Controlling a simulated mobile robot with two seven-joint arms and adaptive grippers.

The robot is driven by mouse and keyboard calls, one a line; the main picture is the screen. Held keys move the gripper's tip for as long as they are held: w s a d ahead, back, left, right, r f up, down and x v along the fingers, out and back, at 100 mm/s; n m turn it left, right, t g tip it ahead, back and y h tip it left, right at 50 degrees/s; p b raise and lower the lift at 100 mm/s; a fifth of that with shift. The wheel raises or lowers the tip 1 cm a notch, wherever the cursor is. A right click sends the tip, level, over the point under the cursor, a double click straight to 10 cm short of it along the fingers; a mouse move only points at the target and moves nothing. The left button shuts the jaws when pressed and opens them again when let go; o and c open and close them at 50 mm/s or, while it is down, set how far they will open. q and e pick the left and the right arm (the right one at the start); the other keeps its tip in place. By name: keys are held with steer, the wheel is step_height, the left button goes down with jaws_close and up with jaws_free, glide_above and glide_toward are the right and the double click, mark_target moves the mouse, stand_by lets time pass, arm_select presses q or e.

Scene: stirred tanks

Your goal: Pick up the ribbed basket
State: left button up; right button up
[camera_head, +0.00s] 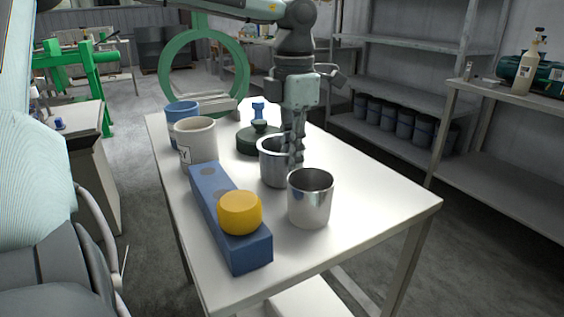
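I cannot make out clear ribs on any vessel, so I cannot tell which one is the ribbed basket. A grey metal vessel (270,170) stands upright near the middle of the white table. A shiny steel cup (311,204) stands in front of it, to the right. My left gripper (296,163) points down from above, its fingers at the right side of the grey vessel's rim and partly covering it. The fingers overlap in this view, so their opening and any contact are unclear. My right gripper is not in view.
The table (375,200) also bears a blue block (215,200) with a yellow knob (239,212), a whitish labelled pot (197,143), a blue cup (182,111), a dark green lid (257,141) and a small blue piece (258,110). The table's right side is clear.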

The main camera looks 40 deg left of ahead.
arm_select(q)
jaws_close()
steer(key=shift+r, duration=0.2)
